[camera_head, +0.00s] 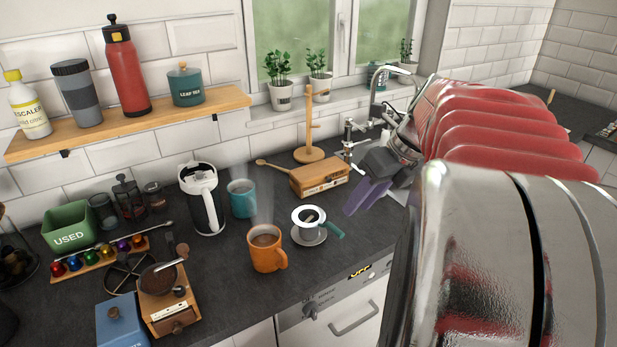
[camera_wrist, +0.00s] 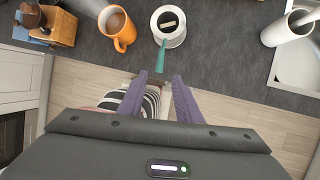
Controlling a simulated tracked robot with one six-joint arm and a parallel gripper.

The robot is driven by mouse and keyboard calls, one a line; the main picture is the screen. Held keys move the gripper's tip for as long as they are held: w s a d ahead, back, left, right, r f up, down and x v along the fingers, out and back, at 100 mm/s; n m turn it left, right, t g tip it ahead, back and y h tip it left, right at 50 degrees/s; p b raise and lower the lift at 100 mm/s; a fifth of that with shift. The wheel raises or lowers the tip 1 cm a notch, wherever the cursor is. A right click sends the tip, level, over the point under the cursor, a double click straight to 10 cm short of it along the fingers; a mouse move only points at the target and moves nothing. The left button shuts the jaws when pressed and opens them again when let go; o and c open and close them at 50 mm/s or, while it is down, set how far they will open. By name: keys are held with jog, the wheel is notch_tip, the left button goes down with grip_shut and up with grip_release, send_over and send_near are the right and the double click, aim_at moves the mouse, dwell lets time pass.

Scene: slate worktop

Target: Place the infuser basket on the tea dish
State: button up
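A white-rimmed round vessel with a dark inside (camera_head: 309,217) and a teal handle looks like the infuser basket. It also shows in the wrist view (camera_wrist: 157,26), with its handle pointing toward my gripper. A grey round dish (camera_head: 310,240), which may be the tea dish, shows under it on the dark worktop. I cannot tell how the two touch. My gripper (camera_head: 365,197) has two purple fingers and is apart from the handle, up and to its right in the head view. In the wrist view the fingers (camera_wrist: 158,82) are spread, with nothing between them.
An orange mug (camera_head: 264,254) stands just left of the dish. A teal mug (camera_head: 241,203), a white-lidded jug (camera_head: 203,207) and a wooden box (camera_head: 319,180) stand behind. A wooden grinder (camera_head: 168,305) is at the front left. The worktop's front edge is close to the handle.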

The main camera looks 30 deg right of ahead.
jog(key=shift+a, duration=0.1)
jog(key=s+a+f+m+h, duration=0.1)
jog(key=s+a+f+m, duration=0.1)
jog(key=a+m, duration=1)
jog(key=s+a+f+m+t+h, duration=0.1)
jog(key=s+a+f+m, duration=0.1)
jog(key=a+m, duration=1.1)
jog(key=s+m, duration=0.1)
jog(key=m, duration=1)
jog(key=shift+s+a, duration=0.25)
jog(key=shift+s, duration=0.05)
jog(key=shift+f, duration=0.1)
